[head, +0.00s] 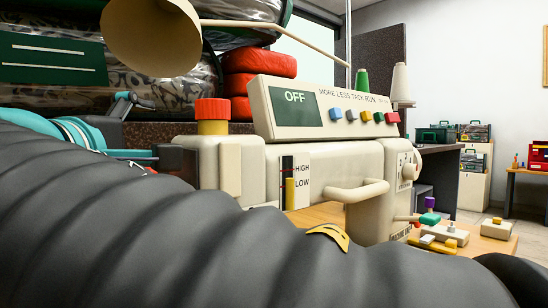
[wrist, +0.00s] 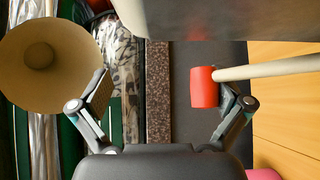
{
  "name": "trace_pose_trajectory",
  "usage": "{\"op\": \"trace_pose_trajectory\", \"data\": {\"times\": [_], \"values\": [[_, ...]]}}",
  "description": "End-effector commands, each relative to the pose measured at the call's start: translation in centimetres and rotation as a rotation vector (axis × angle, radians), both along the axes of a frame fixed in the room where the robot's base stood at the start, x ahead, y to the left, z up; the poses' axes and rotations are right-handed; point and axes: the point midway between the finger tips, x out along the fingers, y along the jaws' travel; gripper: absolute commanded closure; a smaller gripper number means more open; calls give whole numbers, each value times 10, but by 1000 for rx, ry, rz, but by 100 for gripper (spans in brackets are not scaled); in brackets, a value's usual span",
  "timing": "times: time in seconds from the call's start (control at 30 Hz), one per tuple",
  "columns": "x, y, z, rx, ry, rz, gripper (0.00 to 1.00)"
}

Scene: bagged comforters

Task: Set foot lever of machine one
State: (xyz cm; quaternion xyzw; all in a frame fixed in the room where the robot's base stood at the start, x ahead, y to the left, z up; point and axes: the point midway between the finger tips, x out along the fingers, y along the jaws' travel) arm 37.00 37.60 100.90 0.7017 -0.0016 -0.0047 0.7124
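The cream machine (head: 355,165) fills the middle of the head view. Its panel (head: 320,107) reads OFF, and a yellow bar (head: 290,194) stands at the LOW mark of its HIGH/LOW scale. In the wrist view a cream rod with a red tip (wrist: 204,87), apparently the foot lever, reaches in from the right. My gripper (wrist: 165,88) is open, with its fingers wide apart. The red tip lies between the fingers, close to the right one; I cannot tell whether they touch. In the head view only a small bit of red (head: 143,168) shows beside my gripper.
A beige lamp shade (head: 150,38) hangs close to my gripper's left finger; it also shows in the wrist view (wrist: 45,65). A red-capped yellow post (head: 212,112) stands on the machine. Bagged comforters (head: 60,60) and red rolls (head: 258,63) are stacked behind. A wooden surface (wrist: 285,95) lies at right.

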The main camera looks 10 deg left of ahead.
Motion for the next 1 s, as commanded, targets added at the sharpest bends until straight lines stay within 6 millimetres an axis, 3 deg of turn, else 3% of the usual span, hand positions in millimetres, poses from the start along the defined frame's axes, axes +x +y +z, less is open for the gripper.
{"op": "trace_pose_trajectory", "data": {"times": [0.03,0.43,0.47,0.63,1.0], "values": [[-9,-10,62,87,-66,32,27],[-11,-9,72,88,-65,37,27],[-10,15,13,-26,0,34,27],[-11,12,9,-26,0,28,30],[-28,11,-4,-28,1,18,51]]}}
